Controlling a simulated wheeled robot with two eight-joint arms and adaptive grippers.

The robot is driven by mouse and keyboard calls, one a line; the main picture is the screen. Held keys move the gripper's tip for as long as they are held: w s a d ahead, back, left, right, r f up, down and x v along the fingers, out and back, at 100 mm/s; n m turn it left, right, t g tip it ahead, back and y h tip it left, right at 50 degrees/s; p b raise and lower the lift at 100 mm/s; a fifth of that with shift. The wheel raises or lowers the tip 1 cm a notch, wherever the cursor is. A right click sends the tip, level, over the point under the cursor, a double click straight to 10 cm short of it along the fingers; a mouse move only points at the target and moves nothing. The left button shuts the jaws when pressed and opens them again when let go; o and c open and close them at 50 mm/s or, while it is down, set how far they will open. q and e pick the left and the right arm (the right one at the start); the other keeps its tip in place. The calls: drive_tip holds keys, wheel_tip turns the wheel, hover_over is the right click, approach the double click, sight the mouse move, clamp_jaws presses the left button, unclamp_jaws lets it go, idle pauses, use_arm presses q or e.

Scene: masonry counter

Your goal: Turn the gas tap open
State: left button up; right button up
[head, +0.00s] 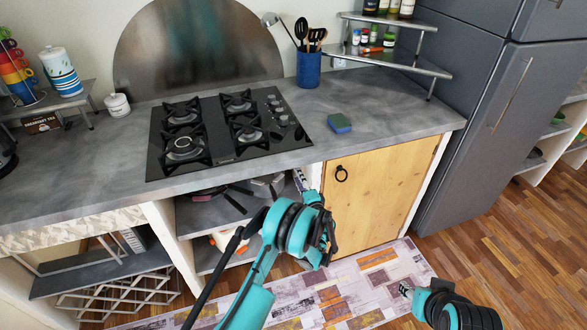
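I cannot make out a separate gas tap in the head view. The black gas hob (225,150) lies in the grey counter, with several grey control knobs (283,119) along its right side. My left gripper (301,181) is in front of the counter, below the hob, between the open shelf and the wooden door. Its fingers are small and partly hidden by my own arm, so their opening is unclear. My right gripper (405,290) is low at the right, over the rug, apart from the furniture; its finger opening is unclear.
The wooden cabinet door (377,195) with a black ring handle (341,174) is shut. Pans (222,190) lie on the open shelf (200,217) under the hob. A blue-green sponge (339,123) and a blue utensil pot (308,70) stand on the counter. A grey fridge (490,130) is at the right.

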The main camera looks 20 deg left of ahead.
use_arm(q)
drive_tip(key=b+x, duration=0.1)
drive_tip(key=x, duration=0.5)
clamp_jaws()
